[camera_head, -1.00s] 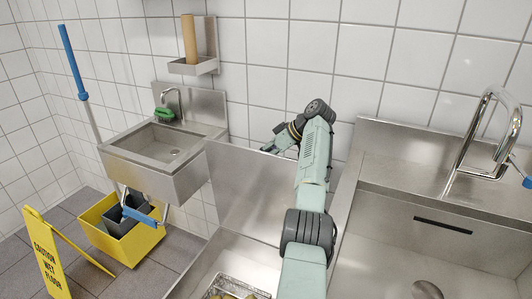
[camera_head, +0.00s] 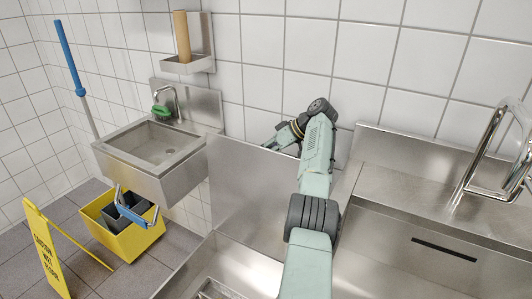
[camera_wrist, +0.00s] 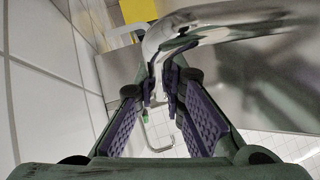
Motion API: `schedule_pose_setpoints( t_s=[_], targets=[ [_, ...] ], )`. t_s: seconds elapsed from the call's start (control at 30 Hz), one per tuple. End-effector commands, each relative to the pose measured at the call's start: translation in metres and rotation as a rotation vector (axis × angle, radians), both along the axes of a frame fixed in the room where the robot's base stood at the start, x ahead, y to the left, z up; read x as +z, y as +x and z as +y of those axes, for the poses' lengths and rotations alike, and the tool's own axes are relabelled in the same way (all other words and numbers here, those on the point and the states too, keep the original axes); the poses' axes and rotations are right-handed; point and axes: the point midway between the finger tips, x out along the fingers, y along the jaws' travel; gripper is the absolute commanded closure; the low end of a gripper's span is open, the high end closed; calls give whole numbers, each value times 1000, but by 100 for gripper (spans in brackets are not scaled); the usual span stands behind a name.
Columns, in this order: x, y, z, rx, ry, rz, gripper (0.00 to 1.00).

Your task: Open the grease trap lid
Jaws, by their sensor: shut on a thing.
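The grease trap lid looks to be the flat stainless steel panel (camera_head: 245,185) that stands close to upright in the middle of the head view. My gripper (camera_head: 270,144) is at its top edge, on the far side, partly hidden by the panel. In the wrist view a curved chrome handle (camera_wrist: 190,32) runs along the steel surface (camera_wrist: 275,75). My gripper's purple-padded fingers (camera_wrist: 167,88) are shut on this handle. The handle's far end and the lid's hinge cannot be made out.
A yellow mop bucket (camera_head: 135,240) and a yellow wet-floor sign (camera_head: 47,255) stand on the floor. A large steel sink (camera_head: 430,255) with a chrome tap (camera_head: 482,150) is at the right.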

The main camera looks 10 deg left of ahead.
Motion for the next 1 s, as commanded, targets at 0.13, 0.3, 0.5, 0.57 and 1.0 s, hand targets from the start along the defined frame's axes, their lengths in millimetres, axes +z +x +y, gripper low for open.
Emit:
schedule_pose_setpoints(
  t_s=[0.13, 0.3, 0.5, 0.57, 1.0],
  targets=[
    [1, 5, -4, -18, -4, -10, 100],
    [2, 5, -5, -19, -5, -13, 100],
    [3, 5, -4, -18, -4, -14, 80],
    [3, 5, -4, -18, -3, -13, 76],
    [3, 3, -4, -11, -1, -9, 69]
  ],
)
